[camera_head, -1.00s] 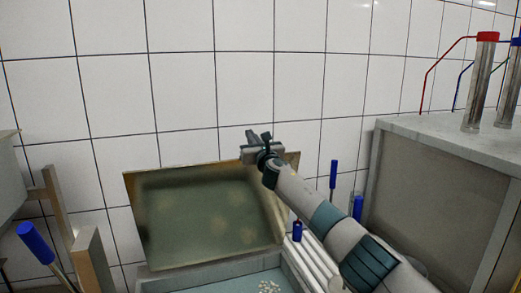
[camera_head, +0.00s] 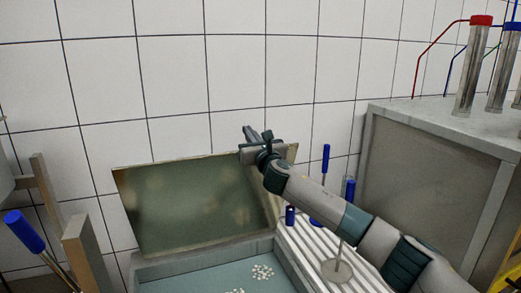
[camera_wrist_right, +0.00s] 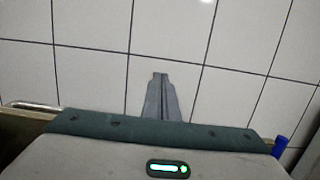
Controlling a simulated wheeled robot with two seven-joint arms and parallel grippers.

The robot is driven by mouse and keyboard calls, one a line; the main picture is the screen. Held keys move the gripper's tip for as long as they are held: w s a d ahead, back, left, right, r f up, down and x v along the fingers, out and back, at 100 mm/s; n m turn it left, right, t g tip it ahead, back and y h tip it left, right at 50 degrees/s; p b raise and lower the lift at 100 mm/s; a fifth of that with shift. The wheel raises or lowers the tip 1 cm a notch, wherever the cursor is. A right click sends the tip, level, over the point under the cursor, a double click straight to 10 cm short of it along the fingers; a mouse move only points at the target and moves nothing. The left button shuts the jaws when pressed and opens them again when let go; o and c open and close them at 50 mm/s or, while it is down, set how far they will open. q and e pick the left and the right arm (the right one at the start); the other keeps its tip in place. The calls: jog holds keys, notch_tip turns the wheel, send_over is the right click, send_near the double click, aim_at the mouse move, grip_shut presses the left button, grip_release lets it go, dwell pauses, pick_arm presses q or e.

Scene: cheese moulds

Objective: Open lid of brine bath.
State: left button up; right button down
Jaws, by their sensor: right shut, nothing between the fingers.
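The brine bath (camera_head: 205,262) is at the bottom centre of the head view, a grey-rimmed basin with blue-green liquid and small white bits in it. Its lid (camera_head: 185,212), a dull green panel with a thin tan edge, stands raised and tilted back toward the tiled wall. My right gripper (camera_head: 248,133) is at the lid's upper right edge, its fingers pointing toward the wall. It is shut and empty; whether it touches the lid is unclear. The right wrist view shows the closed fingers (camera_wrist_right: 161,95) against the tiles. My left gripper is not in view.
A ribbed white drain surface (camera_head: 312,258) lies right of the bath, with blue-handled tools (camera_head: 326,160) and a round-ended tool (camera_head: 337,268). A grey cabinet (camera_head: 425,180) carrying metal cylinders (camera_head: 472,75) stands at right. Wooden posts (camera_head: 85,250) and a blue-handled tool (camera_head: 25,232) are at left.

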jog(key=b+v, duration=0.2)
jog(key=v, duration=0.8)
jog(key=shift+r, duration=0.3)
jog(key=shift+d, duration=0.1)
